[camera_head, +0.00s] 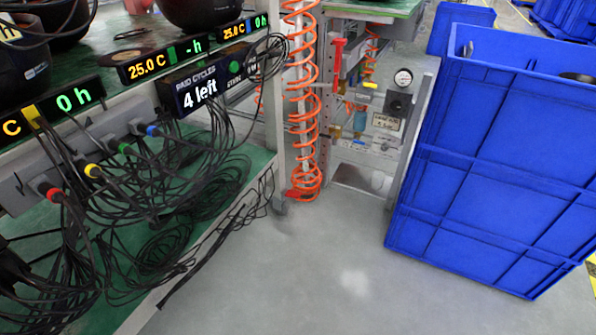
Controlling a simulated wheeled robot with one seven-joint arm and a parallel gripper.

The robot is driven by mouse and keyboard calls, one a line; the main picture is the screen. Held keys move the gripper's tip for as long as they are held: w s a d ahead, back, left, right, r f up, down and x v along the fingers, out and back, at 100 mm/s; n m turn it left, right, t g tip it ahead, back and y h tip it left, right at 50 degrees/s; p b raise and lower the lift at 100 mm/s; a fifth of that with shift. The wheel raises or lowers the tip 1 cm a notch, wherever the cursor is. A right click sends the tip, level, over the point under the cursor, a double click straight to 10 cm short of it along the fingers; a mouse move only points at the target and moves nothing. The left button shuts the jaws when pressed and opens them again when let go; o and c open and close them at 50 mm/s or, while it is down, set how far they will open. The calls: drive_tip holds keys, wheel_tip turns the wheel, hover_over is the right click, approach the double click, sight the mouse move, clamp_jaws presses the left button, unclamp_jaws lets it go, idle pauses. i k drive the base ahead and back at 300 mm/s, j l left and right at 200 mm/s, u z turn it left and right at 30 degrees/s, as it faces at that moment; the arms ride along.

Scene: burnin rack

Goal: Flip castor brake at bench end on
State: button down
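At the foot of the bench's end post is a small grey castor (280,205) on the floor. A small red tab (291,193), which looks like the castor's brake pedal, sits right above and beside it. It is too small to tell whether the tab is up or pressed down. The bottom of an orange coiled hose (304,185) hangs right beside the tab and may partly cover it. My gripper is not in view.
The bench (262,190) on the left carries displays and tangled black cables (190,180), some hanging over its edge. A large blue crate (490,160) stands at right. A panel with a gauge (403,77) stands behind. Grey floor (330,270) between is clear.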

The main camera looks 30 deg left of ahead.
sight(294, 195)
drive_tip(key=i+l+u, duration=0.1)
drive_tip(key=i+u, duration=0.35)
drive_tip(key=i+l+u, duration=0.2)
drive_tip(key=u, duration=0.3)
drive_tip(key=i+l+u, duration=0.65)
drive_tip(key=l+u, duration=0.25)
drive_tip(key=i+l+u, duration=0.15)
drive_tip(key=l+u, duration=0.35)
drive_tip(key=i+l+u, duration=0.1)
drive_tip(key=l+u, duration=0.35)
drive_tip(key=i+l, duration=0.1)
drive_tip(key=i, duration=0.4)
